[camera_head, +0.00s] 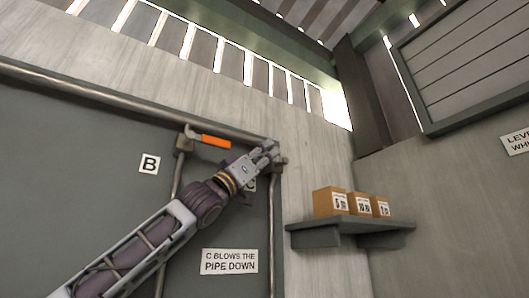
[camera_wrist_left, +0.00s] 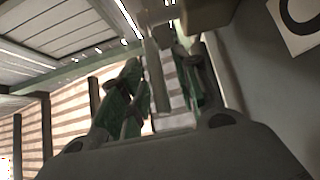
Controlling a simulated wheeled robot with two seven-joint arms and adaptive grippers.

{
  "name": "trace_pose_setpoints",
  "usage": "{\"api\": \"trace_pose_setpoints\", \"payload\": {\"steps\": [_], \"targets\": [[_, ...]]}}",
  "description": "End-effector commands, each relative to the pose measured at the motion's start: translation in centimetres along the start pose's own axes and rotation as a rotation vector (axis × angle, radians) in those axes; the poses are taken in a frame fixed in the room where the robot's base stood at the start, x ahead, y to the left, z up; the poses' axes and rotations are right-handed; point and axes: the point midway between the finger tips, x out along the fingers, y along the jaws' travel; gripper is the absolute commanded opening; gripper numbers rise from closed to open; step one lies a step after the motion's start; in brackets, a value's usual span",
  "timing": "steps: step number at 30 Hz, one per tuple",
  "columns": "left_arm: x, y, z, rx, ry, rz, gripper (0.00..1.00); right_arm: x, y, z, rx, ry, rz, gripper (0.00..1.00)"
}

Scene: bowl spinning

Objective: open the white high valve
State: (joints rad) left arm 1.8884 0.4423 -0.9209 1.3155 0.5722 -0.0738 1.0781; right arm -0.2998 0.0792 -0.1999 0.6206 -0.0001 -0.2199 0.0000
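My left gripper (camera_head: 268,152) reaches up from the lower left in the head view, to the upper right corner of the pipework. Its fingers are in front of a pipe fitting (camera_head: 281,161) there and hide most of it. I cannot make out a white handle for certain. In the left wrist view the fingers (camera_wrist_left: 162,100) stand apart, with a grey bar-like part (camera_wrist_left: 157,72) showing between them. I cannot tell whether they touch it. A valve with an orange handle (camera_head: 215,142) sits to the left on the same pipe. My right gripper is out of view.
A pipe (camera_head: 100,92) runs along the wall, with vertical pipes (camera_head: 272,235) going down. A "B" sign (camera_head: 149,163) and a "C blows the pipe down" sign (camera_head: 229,262) are on the panel. Boxes (camera_head: 328,203) stand on a shelf (camera_head: 350,226) at right.

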Motion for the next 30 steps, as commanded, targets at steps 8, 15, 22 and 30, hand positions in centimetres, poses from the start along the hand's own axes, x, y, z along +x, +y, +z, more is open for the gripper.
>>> {"api": "trace_pose_setpoints", "payload": {"steps": [8,15,22,30], "targets": [[0.00,-0.01,0.06,0.000,0.000,0.000,0.31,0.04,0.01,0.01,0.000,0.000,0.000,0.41],[-0.02,-0.02,0.06,0.000,0.000,0.000,0.00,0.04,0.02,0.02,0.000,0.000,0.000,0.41],[-0.02,-0.03,0.05,0.000,0.000,0.000,0.00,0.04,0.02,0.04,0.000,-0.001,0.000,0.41],[-0.07,-0.03,0.12,-0.001,0.004,0.000,0.00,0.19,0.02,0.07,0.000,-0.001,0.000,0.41]]}}
